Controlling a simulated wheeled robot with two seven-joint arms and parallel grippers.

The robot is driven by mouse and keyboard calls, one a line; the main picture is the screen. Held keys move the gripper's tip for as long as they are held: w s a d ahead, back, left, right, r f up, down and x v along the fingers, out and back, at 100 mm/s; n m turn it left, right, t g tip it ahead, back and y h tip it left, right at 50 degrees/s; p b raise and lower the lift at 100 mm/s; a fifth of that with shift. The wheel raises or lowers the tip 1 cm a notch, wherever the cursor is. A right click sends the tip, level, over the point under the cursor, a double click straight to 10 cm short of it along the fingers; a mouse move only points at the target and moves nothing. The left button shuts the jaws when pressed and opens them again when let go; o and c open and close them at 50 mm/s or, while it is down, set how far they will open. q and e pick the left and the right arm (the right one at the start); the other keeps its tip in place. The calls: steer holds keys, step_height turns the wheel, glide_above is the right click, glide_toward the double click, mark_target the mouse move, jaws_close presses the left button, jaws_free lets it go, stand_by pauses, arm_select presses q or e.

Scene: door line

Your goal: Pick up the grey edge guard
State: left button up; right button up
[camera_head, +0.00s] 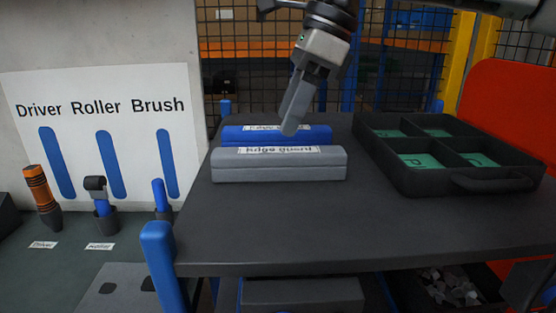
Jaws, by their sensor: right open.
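The grey edge guard (279,170) is a long bar with a white label reading "Edge guard". It lies across the left part of the dark table (370,228), near its left edge. A blue edge guard (235,134) with a similar label lies parallel, just behind it. My left gripper is not in view.
A black divided tray (395,176) with green compartment floors stands on the table's right. The table's front middle is clear. At left, a driver (40,188), a roller (97,188) and a brush (159,192) stand in holders before a labelled board (80,115).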

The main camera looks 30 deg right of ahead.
mark_target(280, 150)
steer(key=shift+x, duration=0.8)
steer(key=shift+s+d+p+x, duration=0.15)
steer(key=shift+p+x, duration=0.1)
steer(key=shift+x, duration=1.1)
steer(key=shift+s+d+p+x, duration=0.1)
steer(key=shift+s+p+x, duration=0.1)
steer(key=shift+x, duration=1.1)
steer(key=shift+f, duration=0.1)
steer(key=c, duration=1.1)
